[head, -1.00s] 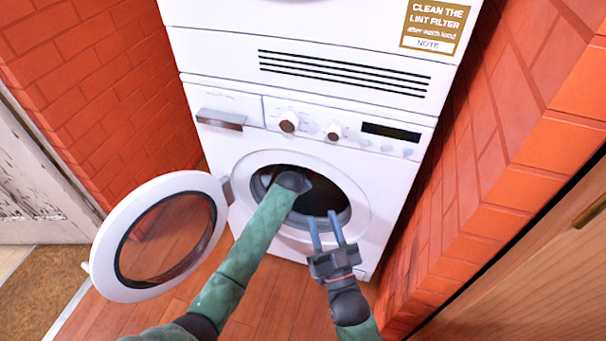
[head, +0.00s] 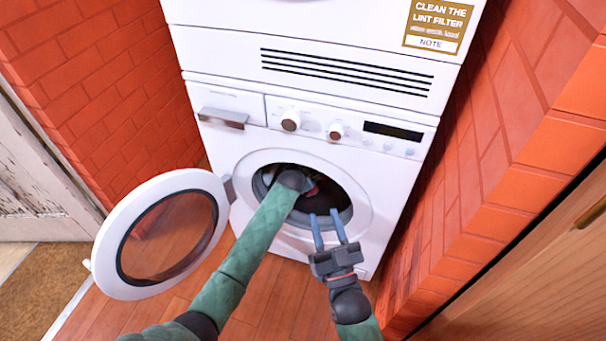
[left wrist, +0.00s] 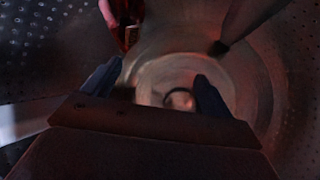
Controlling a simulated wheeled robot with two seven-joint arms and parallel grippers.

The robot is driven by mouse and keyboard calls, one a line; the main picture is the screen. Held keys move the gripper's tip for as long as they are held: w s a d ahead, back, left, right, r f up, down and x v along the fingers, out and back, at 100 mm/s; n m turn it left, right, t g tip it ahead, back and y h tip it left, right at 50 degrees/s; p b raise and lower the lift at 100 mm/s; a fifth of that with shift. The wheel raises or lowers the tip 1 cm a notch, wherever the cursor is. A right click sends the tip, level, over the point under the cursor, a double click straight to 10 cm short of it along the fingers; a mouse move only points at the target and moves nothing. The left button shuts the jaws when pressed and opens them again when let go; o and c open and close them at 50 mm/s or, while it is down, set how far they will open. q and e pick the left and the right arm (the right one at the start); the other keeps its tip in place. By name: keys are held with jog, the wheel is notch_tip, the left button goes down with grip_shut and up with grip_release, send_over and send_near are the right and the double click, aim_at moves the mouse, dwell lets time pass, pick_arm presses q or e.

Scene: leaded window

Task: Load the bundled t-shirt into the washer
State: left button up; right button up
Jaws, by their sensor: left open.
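The white washer (head: 222,150) stands ahead with its round door (head: 105,262) swung open to the left. My left arm reaches into the drum opening, and its gripper is hidden inside in the head view. In the left wrist view my left gripper (left wrist: 155,88) is open and empty inside the dim metal drum (left wrist: 270,60). A reddish thing (left wrist: 127,30) lies beyond its left finger, apart from the jaws; I cannot tell whether it is the t-shirt. A small reddish patch also shows in the opening in the head view. My right gripper (head: 329,228) is open and empty before the opening's lower right rim.
A second white appliance (head: 220,45) with a lint filter label is stacked above. Red brick walls (head: 90,85) close in on both sides. The open door takes up the room at left above the wooden floor (head: 265,300).

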pick_arm(q)
jog(key=p+v, duration=0.1)
jog(key=v, duration=0.6)
jog(key=shift+s+r, duration=0.2)
jog(key=shift+s, duration=0.05)
pick_arm(e)
notch_tip(320, 180, down, 17)
jog(key=s+g+h, duration=0.1)
jog(key=g, duration=0.5)
jog(key=shift+a+f, duration=0.2)
jog(key=shift+a, duration=0.2)
pick_arm(q)
jog(key=shift+a+p, duration=0.1)
jog(key=shift+p, duration=0.2)
